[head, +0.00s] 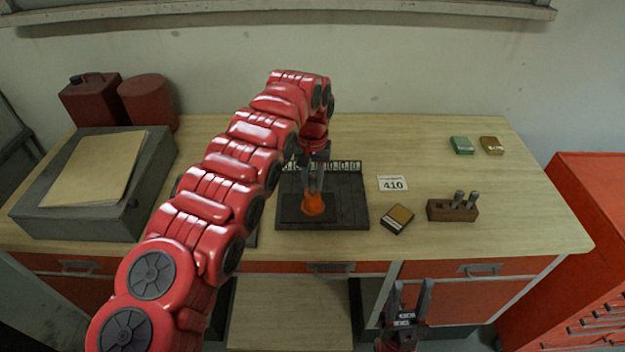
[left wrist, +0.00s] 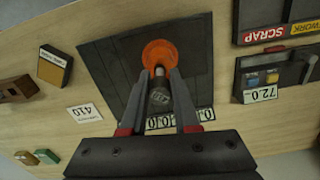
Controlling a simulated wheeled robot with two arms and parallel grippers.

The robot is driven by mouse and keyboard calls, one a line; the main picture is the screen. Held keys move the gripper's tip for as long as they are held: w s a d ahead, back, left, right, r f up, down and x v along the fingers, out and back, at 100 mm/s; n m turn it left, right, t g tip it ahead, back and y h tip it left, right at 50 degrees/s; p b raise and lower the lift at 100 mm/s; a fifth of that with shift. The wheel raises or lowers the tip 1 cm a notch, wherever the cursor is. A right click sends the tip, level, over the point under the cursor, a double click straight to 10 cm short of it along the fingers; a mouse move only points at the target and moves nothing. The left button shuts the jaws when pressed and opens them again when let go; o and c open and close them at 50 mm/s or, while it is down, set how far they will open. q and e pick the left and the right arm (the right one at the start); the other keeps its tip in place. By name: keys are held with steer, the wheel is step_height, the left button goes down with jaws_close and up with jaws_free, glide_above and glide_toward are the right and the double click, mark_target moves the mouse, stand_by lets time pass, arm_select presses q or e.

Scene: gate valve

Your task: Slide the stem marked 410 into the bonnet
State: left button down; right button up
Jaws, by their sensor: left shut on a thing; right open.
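My left gripper (head: 313,188) is shut on a grey stem (left wrist: 160,95), pointing down over the black plate on the bench. The orange bonnet (head: 313,205) sits on that plate, directly below the fingertips; it also shows in the left wrist view (left wrist: 160,53). The stem's lower end meets the bonnet in the picture; I cannot tell whether it is inside. No marking is readable on the stem. A white card reading 410 (head: 393,184) lies right of the plate. My right gripper (head: 410,297) is open and empty in front of the bench.
A wooden block (head: 452,211) holds two grey pegs at the right. A dark box with a tan top (head: 397,218) lies beside it. Green (head: 462,145) and brown (head: 491,145) boxes are at the back right. A grey case (head: 40,218) and red cans (head: 148,100) stand left.

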arm_select(q)
steer(key=shift+f+b, duration=0.55)
steer(key=shift+f, duration=0.45)
stand_by(0.4)
stand_by(0.4)
steer(key=c, duration=0.6)
jaws_free()
